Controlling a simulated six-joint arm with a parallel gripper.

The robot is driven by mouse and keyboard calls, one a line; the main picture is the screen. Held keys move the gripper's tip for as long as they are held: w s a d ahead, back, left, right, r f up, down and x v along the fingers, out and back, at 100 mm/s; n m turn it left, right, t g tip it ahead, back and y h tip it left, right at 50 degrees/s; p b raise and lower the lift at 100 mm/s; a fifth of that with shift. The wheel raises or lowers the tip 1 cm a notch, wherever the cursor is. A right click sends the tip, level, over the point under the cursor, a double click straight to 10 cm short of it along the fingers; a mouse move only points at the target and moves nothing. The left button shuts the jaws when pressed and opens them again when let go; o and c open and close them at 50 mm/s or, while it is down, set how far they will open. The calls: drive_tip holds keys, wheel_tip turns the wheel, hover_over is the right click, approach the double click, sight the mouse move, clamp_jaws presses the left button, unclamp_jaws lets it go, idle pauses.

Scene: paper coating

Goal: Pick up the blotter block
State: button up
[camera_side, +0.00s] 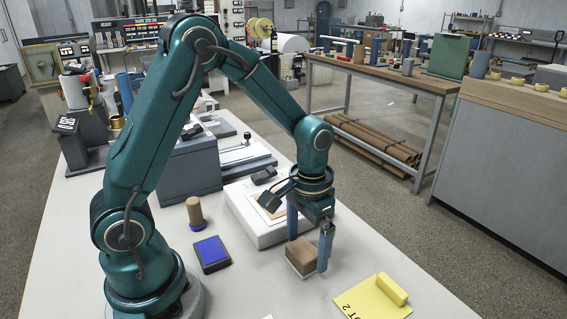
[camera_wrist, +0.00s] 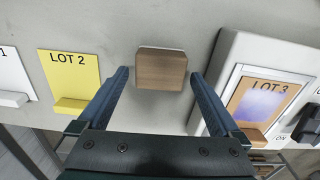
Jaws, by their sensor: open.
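The blotter block is a brown wooden block (camera_side: 301,255) with a pale underside, resting on the white table toward its right edge in the side view. In the wrist view the block (camera_wrist: 161,69) lies ahead of and between the two blue fingers. My gripper (camera_side: 308,250) points down at the block, with one finger on its near right side and the other behind it. In the wrist view my gripper (camera_wrist: 160,76) is open, with a gap between each finger and the block. The block's contact with the table is partly hidden.
A yellow LOT 2 card (camera_side: 370,299) with a raised yellow bar lies to the right. A white platform (camera_side: 255,228) with a LOT 3 sheet (camera_wrist: 262,100) stands close by. Bare table surrounds the block.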

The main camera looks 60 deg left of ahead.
drive_tip(key=shift+f, duration=1)
drive_tip(key=c, duration=1.3)
drive_tip(key=shift+r, duration=0.15)
drive_tip(key=shift+w+r, duration=0.1)
drive_tip(key=shift+r, duration=0.5)
wheel_tip(320, 180, up, 3)
drive_tip(key=shift+f, duration=0.15)
drive_tip(key=s+a+r, duration=0.1)
drive_tip(key=a+r, duration=0.1)
drive_tip(key=a, duration=0.1)
drive_tip(key=s+a+r, duration=0.2)
drive_tip(key=a, duration=0.2)
drive_tip(key=s+a+r, duration=0.2)
drive_tip(key=a+r, duration=0.1)
drive_tip(key=shift+a, duration=0.3)
